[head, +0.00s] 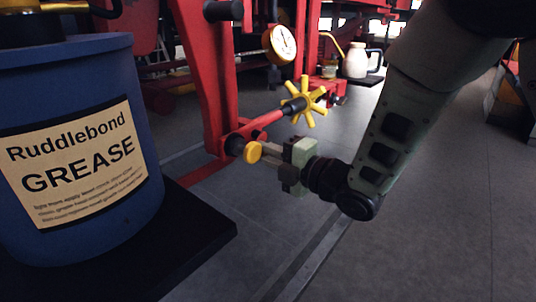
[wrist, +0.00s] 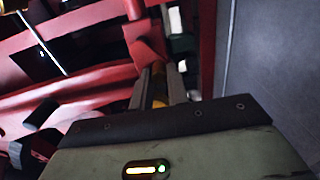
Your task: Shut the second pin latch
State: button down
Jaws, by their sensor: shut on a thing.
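My gripper (head: 264,148) reaches in from the right, low beside the red frame, with its fingers pointing left. A round yellow knob (head: 253,152) is at its fingertips, next to a dark round end on the red arm. I take this knob to be part of the pin latch. In the wrist view, the two fingers (wrist: 160,85) are closed around a yellow piece (wrist: 159,98), in front of a red part (wrist: 146,52). The pin itself is hidden, so I cannot tell how far it is in.
A yellow star handwheel (head: 304,102) sits just above my gripper. A dial gauge (head: 281,44) is higher up on the red frame (head: 203,70). A big blue grease drum (head: 120,80) stands at left on a dark slab (head: 190,240).

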jog(key=shift+r, duration=0.7)
jog(key=shift+r, duration=0.55)
jog(key=c, duration=1.5)
grip_release()
jog(key=shift+s, duration=0.1)
jog(key=shift+f, duration=0.1)
jog(key=b+v, duration=0.2)
jog(key=v, duration=0.5)
